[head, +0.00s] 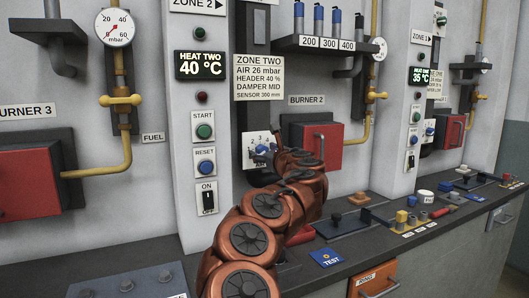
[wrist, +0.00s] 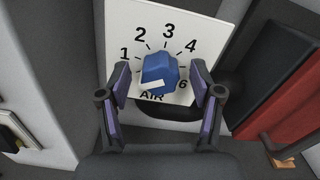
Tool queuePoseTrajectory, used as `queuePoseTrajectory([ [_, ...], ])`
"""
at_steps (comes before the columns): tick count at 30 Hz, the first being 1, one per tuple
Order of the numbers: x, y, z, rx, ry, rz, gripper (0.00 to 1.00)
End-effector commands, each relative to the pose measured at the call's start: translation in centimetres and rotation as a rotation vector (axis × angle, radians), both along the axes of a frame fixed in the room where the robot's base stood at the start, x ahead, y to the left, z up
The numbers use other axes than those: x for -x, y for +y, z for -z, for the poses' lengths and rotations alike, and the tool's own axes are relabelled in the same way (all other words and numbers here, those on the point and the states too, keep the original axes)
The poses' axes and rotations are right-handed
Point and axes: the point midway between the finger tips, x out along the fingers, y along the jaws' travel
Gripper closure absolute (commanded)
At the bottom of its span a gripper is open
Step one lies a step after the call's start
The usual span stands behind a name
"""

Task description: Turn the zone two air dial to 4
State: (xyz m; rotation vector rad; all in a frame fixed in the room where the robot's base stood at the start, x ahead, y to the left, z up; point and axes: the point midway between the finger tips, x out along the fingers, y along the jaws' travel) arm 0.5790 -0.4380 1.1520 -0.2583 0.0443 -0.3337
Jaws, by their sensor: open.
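The zone two air dial is a blue knob (wrist: 158,70) on a white plate (wrist: 187,25) marked AIR, with 1, 2, 3, 4 and 6 readable in the wrist view. A white mark on the knob lies on its lower left side, away from the 4; its exact setting is hard to tell. My gripper (wrist: 160,78) is open, one finger on each side of the knob, with small gaps visible. The fingers hide part of the scale. In the head view the dial plate (head: 249,154) shows behind my gripper (head: 279,160), which partly covers it.
A red burner box (head: 327,150) stands right of the dial. A panel with START, RESET and ON switches (head: 205,160) is to the left. A sign (head: 258,78) above reads ZONE TWO, AIR 26 mbar. A dark counter (head: 345,245) with small parts runs below.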

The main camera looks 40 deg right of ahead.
Motion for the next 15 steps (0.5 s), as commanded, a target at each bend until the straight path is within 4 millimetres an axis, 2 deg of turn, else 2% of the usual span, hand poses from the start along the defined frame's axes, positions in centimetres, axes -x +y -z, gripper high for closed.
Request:
queuePoseTrajectory([
  [5, 0.01, 0.00, -0.02, 0.000, 0.000, 0.000, 0.35],
  [15, 0.00, 0.02, -0.03, 0.001, 0.000, 0.000, 0.69],
])
